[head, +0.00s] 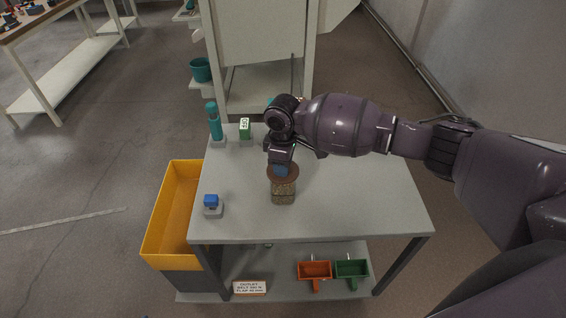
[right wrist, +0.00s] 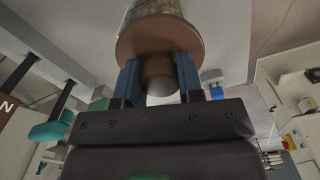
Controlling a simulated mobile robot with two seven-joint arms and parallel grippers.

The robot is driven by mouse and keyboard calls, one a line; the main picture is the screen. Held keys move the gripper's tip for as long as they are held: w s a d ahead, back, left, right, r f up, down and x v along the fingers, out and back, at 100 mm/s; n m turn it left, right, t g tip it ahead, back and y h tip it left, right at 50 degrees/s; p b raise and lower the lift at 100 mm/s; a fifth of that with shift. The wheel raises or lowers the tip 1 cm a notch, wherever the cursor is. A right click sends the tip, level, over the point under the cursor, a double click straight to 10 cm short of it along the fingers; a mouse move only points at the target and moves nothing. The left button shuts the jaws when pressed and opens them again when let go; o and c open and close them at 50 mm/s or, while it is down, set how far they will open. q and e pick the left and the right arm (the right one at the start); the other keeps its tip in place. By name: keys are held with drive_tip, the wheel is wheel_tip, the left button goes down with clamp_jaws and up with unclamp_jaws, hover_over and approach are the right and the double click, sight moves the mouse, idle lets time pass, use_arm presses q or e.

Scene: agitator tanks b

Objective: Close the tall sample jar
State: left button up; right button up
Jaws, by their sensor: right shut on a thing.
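The tall sample jar (head: 284,194) stands upright near the front middle of the grey table, with grainy brown contents. Its round brown lid (head: 294,173) is at the jar's mouth; I cannot tell whether it is fully seated. My right gripper (head: 281,167) points down from above, its blue fingers shut on the lid's knob. In the right wrist view the knob (right wrist: 158,72) sits between the two fingers, with the lid's disc (right wrist: 160,35) and part of the jar (right wrist: 154,7) beyond it. My left gripper is not in view.
A blue-topped grey block (head: 212,206) is at the front left. A yellow bin (head: 163,216) is beside the table. The table's right side (head: 370,200) is clear.

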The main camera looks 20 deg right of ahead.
drive_tip(key=shift+f, duration=0.95)
drive_tip(key=o, duration=1)
wheel_tip(320, 180, up, 11)
drive_tip(key=shift+f, duration=0.1)
